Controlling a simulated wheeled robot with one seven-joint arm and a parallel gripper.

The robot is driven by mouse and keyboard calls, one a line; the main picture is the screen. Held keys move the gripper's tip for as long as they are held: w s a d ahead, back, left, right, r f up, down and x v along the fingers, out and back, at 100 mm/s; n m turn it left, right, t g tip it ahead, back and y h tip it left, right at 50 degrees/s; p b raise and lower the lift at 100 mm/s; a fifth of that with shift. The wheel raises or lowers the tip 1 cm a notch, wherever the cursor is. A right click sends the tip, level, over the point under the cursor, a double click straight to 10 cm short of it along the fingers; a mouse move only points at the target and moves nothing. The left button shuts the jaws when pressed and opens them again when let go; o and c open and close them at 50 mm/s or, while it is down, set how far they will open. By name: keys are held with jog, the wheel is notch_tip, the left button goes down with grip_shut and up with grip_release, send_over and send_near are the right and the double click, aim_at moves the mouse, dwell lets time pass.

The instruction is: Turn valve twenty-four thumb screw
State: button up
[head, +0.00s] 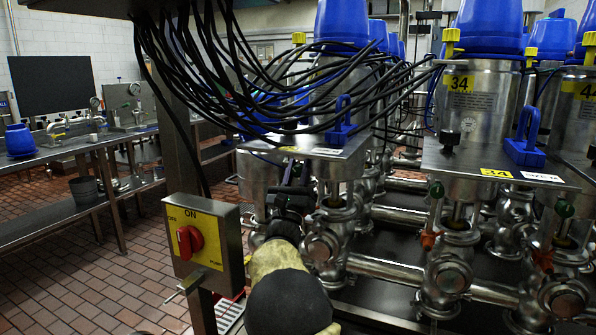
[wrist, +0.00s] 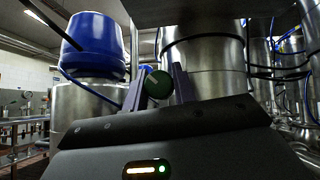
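My gripper (head: 293,193) is beside the leftmost near valve (head: 330,215), under its metal plate (head: 345,160). The yellow label (head: 289,149) on that plate is too oblique to read, so I cannot confirm it is twenty-four. In the wrist view, a round green thumb screw (wrist: 159,83) appears between the two fingers of my gripper (wrist: 159,80). The fingers stand apart with the screw filling most of the gap. I cannot tell whether they touch it.
Valve 34 (head: 452,270), with a green screw, stands to the right. A red switch box (head: 203,245) on a post is close on the left. Black cables (head: 250,90) hang above the gripper. Pipes (head: 395,268) run low between valves. Open tiled floor (head: 85,270) lies left.

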jog(key=shift+m+g+h, duration=0.4)
jog(key=shift+m+h, duration=1.4)
jog(key=shift+m, duration=0.1)
jog(key=o, duration=1)
jog(key=shift+r+n+y, duration=0.1)
jog(key=shift+n+y, duration=0.6)
